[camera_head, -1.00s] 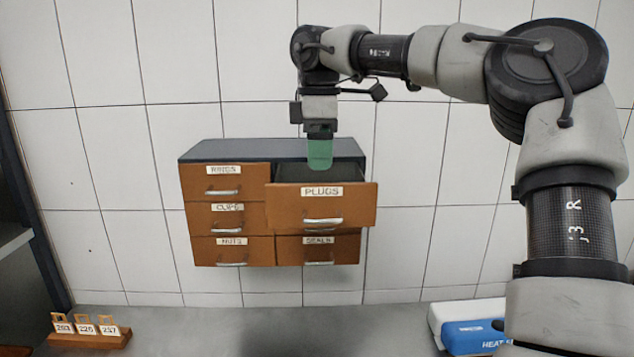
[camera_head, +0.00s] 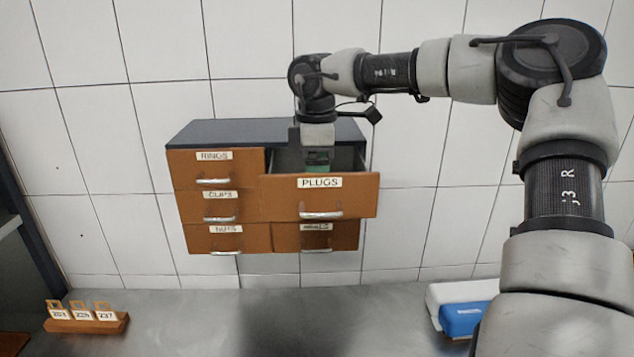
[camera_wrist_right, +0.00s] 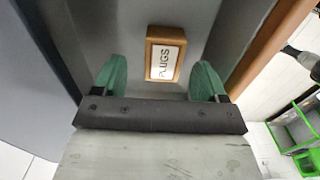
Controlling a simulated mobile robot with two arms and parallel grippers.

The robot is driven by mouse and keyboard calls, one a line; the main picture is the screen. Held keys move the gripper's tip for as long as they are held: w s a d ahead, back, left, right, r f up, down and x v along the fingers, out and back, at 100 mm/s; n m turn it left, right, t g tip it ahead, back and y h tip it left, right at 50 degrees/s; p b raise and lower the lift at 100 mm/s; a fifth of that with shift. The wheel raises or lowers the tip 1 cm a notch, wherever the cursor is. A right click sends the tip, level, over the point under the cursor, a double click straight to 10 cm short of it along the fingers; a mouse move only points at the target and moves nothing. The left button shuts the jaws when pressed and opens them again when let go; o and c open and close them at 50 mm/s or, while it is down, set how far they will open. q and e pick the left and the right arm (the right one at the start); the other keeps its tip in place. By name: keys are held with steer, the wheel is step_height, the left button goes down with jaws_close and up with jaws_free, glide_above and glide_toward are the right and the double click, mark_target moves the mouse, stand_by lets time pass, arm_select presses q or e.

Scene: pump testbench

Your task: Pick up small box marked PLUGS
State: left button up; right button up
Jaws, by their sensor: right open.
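The small box marked PLUGS (camera_wrist_right: 165,55) lies inside the open drawer in the right wrist view, a brown box with a white label. The PLUGS drawer (camera_head: 345,200) is pulled out from the top right of the cabinet. My right gripper (camera_wrist_right: 160,78) is open, with one green finger toward each side of the box and a gap on both sides. In the head view, my right gripper (camera_head: 317,160) points down into the drawer, its fingertips partly hidden behind the drawer front. The box is hidden in the head view. My left gripper is not in view.
The cabinet (camera_head: 225,133) holds several closed drawers. The drawer's side walls run close beside my right gripper. A wooden rack with number tags (camera_head: 87,322) stands at the lower left, and a blue and white box (camera_head: 465,318) at the lower right.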

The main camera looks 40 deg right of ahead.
steer(key=shift+s+f+p, duration=0.25)
steer(key=shift+f+p, duration=0.2)
steer(key=shift+f, duration=0.9)
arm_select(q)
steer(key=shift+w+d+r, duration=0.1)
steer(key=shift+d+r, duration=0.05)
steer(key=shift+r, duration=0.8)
arm_select(e)
steer(key=shift+f, duration=0.15)
steer(key=shift+w, duration=0.1)
steer(key=shift+c, duration=0.4)
steer(key=c, duration=0.9)
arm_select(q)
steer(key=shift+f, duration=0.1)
arm_select(e)
steer(key=shift+c, duration=0.2)
